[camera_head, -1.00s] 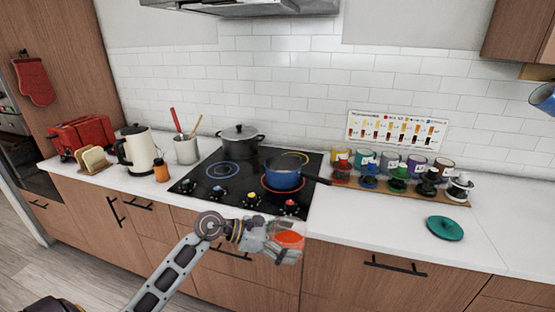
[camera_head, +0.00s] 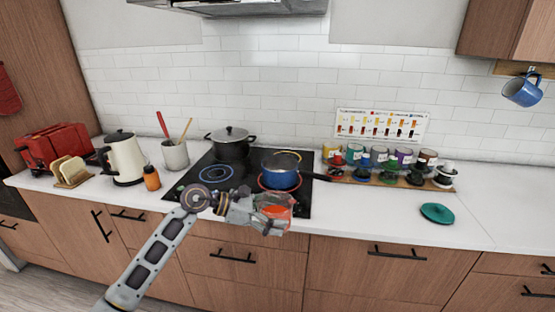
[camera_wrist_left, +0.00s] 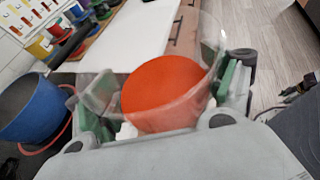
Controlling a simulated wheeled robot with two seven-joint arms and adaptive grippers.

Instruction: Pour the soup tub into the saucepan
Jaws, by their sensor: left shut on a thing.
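My left gripper (camera_head: 262,212) is shut on a clear soup tub (camera_head: 284,203) holding orange-red soup. The tub looks about upright, in front of the cooktop's front edge. In the left wrist view the tub (camera_wrist_left: 165,90) sits between the two fingers with the soup surface showing. The blue saucepan (camera_head: 281,173) stands on the front right burner, its dark handle pointing right. It is just beyond the tub in the head view and at the left edge of the left wrist view (camera_wrist_left: 32,108). My right gripper is not in view.
A dark lidded pot (camera_head: 231,143) stands on the cooktop (camera_head: 205,180) behind. A teal lid (camera_head: 437,213) lies on the counter. A kettle (camera_head: 125,158) and orange bottle (camera_head: 151,178) are left.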

